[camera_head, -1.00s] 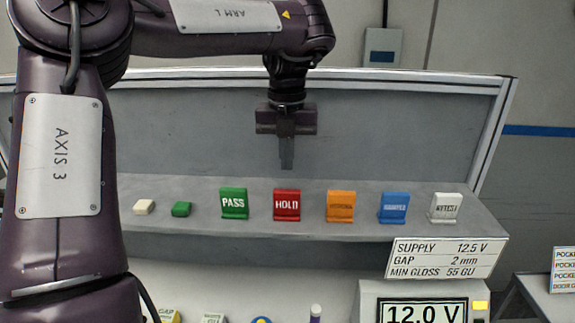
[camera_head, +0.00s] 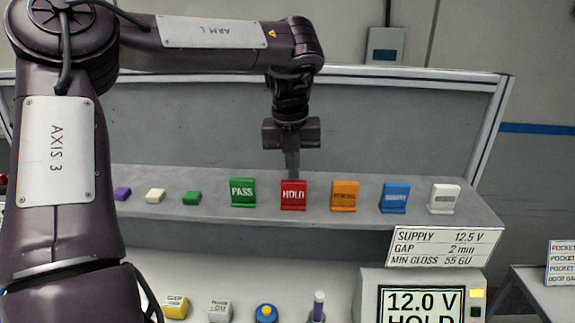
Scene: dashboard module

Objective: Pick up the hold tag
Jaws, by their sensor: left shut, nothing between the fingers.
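The red hold tag (camera_head: 293,196) stands upright on the grey shelf, in the row of coloured tags, with its HOLD lettering facing me. My left gripper (camera_head: 292,172) points straight down just above and behind the tag's top edge. Its fingers are together and hold nothing. The fingertips end at the tag's top edge in the picture, and I cannot tell whether they touch it. My right gripper is not in view.
A green PASS tag (camera_head: 243,192) stands left of the hold tag; an orange tag (camera_head: 344,196), a blue tag (camera_head: 394,198) and a white tag (camera_head: 443,199) stand right. Small blocks lie further left. A grey back panel (camera_head: 400,125) rises behind the shelf (camera_head: 470,210).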

